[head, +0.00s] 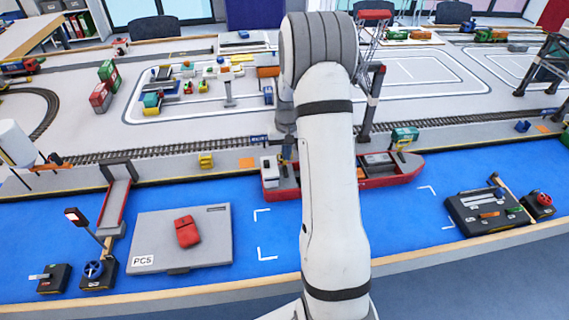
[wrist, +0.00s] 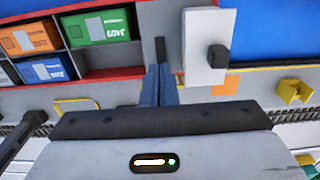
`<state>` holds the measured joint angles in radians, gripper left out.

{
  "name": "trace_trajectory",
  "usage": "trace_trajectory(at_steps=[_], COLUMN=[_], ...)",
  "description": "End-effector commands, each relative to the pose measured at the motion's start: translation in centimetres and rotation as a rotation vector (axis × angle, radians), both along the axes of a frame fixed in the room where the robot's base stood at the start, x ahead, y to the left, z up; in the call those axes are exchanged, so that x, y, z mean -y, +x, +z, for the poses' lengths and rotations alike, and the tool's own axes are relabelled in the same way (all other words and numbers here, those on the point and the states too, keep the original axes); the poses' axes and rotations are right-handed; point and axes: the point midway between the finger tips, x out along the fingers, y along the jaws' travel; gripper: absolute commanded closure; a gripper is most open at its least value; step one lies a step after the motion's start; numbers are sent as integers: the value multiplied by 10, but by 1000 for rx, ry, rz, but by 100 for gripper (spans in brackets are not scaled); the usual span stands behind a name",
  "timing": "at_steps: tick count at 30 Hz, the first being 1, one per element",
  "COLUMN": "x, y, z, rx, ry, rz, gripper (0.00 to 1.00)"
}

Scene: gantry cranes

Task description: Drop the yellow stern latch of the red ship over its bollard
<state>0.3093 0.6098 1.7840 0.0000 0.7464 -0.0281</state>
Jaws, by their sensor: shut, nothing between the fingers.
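The red ship (head: 385,182) lies in the blue water along the quay, its middle hidden behind my arm. Its white cabin is at the left end in the head view and shows in the wrist view (wrist: 205,45) with a black funnel. My gripper (wrist: 160,72) is shut and empty, over the ship's quay-side edge between the cabin and the container hold. A thin yellow loop (wrist: 75,103) stands at the ship's edge beside the hold. I cannot make out a separate stern latch or bollard near the cabin; my gripper covers part of that edge.
Orange, blue and green containers (wrist: 103,26) fill part of the hold. A yellow block (head: 206,161) sits on the quay left of the ship. Gantry legs (head: 372,105) rise behind my arm. A grey PC5 board (head: 150,235) carries a red piece.

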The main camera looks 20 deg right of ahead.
Motion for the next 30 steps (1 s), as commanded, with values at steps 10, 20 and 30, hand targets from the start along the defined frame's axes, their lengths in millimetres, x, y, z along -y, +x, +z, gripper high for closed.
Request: trace_trajectory(at_steps=[10, 20, 30], x=[5, 9, 12], y=[17, 33, 43], z=[0, 0, -1], rx=[-1, -1, -1], ry=[0, 0, 0], rz=[0, 0, 0], gripper=[100, 100, 100])
